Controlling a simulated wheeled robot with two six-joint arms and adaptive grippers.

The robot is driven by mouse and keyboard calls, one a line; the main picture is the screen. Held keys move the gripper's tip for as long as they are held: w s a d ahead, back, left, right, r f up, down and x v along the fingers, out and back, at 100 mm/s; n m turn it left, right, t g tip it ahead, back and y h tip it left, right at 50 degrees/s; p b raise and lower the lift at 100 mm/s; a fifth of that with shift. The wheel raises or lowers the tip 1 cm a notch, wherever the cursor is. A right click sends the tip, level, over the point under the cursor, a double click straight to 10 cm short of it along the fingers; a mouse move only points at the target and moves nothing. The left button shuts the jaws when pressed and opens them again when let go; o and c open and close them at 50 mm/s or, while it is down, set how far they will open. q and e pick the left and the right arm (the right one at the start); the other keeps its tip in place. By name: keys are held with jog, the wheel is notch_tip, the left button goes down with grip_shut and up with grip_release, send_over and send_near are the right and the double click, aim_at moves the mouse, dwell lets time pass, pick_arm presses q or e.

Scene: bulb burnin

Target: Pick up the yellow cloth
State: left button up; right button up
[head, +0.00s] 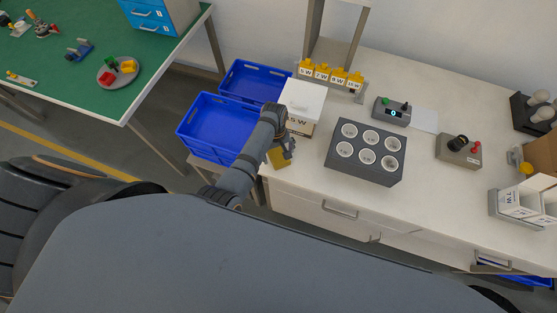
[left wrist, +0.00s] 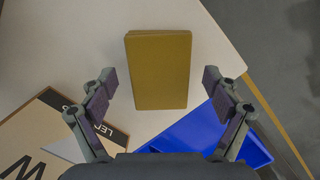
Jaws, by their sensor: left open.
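The yellow cloth (left wrist: 158,70) is a flat, folded rectangle lying on the white tabletop near its edge. In the head view the cloth (head: 278,158) shows only partly, with my left gripper (head: 288,148) over it and hiding some of it. In the left wrist view my left gripper (left wrist: 160,92) is open, with one finger on each side of the cloth's lower part and a gap on both sides. Nothing is between the fingers that I can see held. My right gripper is not in view.
A white-lidded box (head: 303,100) stands close behind the left gripper. Blue crates (head: 190,142) are left of the table edge. A grey block with several round wells (head: 393,178) is to the right. Bare tabletop (head: 300,185) lies in front of the block.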

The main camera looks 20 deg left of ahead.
pick_arm(q)
jog(key=shift+r, duration=0.1)
jog(key=c, duration=1.2)
jog(key=shift+c, duration=0.2)
